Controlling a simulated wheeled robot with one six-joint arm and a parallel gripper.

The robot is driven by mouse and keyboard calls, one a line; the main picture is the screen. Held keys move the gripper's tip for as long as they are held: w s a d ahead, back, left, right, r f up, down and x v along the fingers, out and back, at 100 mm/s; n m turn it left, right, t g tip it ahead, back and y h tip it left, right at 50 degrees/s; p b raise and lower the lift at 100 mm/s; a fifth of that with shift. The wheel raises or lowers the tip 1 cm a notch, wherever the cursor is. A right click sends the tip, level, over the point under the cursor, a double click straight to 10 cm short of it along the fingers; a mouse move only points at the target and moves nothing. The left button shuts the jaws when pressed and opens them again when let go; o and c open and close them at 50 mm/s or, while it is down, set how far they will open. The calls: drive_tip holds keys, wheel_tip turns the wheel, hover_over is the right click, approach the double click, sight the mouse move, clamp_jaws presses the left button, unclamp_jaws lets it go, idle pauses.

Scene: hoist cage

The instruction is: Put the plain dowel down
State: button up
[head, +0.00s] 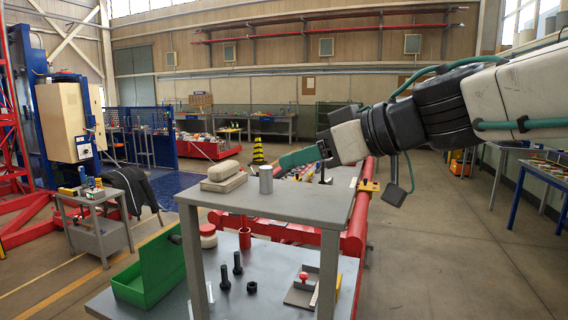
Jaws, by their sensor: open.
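A short grey cylinder (266,180), which looks like the plain dowel, stands upright on the grey raised tabletop (310,203), near its back edge. My gripper (286,161) comes in from the right with its green fingers pointing left. In the picture its fingertips are just above and to the right of the cylinder. They look apart from it, but the depth between them is hard to judge. The gripper is open, with nothing seen between the fingers, though one finger largely hides the other.
A beige block (223,178) lies left of the cylinder. The tabletop's right and front are clear. Below are a green bin (150,272), dark bolts (237,263), a red cup (245,238), a white jar (208,236) and a small fixture (302,290). A red frame (355,225) runs behind.

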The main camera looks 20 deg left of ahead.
drive_tip(key=v, duration=0.6)
